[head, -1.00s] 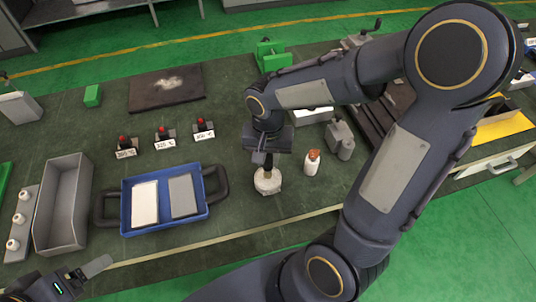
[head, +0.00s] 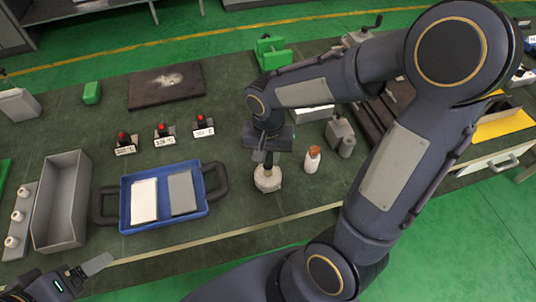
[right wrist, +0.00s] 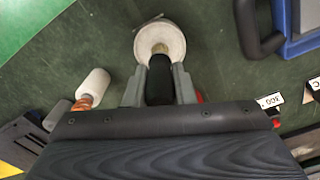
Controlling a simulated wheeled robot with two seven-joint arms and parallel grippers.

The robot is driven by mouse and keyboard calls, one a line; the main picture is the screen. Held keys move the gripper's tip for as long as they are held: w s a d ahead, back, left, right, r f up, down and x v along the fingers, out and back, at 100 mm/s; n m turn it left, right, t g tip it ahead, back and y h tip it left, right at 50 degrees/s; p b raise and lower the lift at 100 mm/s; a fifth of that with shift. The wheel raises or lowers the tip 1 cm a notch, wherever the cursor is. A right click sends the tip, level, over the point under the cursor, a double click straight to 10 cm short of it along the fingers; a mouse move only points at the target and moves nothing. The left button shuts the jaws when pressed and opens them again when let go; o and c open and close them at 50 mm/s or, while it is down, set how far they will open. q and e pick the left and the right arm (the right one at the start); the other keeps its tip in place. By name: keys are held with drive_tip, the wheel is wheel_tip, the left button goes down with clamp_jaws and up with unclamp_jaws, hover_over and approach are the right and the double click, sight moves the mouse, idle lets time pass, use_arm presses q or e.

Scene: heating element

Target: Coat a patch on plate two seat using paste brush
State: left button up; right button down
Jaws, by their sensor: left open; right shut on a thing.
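My right gripper (head: 264,158) is shut on the dark handle of the paste brush (right wrist: 160,78). The brush points down into a round whitish pot (head: 267,180), which also shows in the right wrist view (right wrist: 160,38). The bristles are hidden in or behind the pot. A blue tray with dark handles (head: 163,224) lies to the left, holding a white plate or seat (head: 144,202) and a grey one (head: 181,192) side by side. I cannot tell which is plate two's seat. My left gripper (head: 90,272) is open and empty at the lower left, near the table's front edge.
A grey open bin (head: 82,200) stands left of the tray. Several labelled red-topped stands (head: 163,135) are behind it. A dark slab (head: 165,87) lies farther back.

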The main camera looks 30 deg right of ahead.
drive_tip(key=shift+s+f+b, duration=0.1)
drive_tip(key=shift+f+b, duration=0.4)
drive_tip(key=shift+f, duration=0.05)
idle(1.3)
drive_tip(key=shift+r, duration=0.15)
wheel_tip(320, 180, up, 7)
drive_tip(key=p, duration=0.5)
drive_tip(key=shift+p, duration=0.35)
idle(0.6)
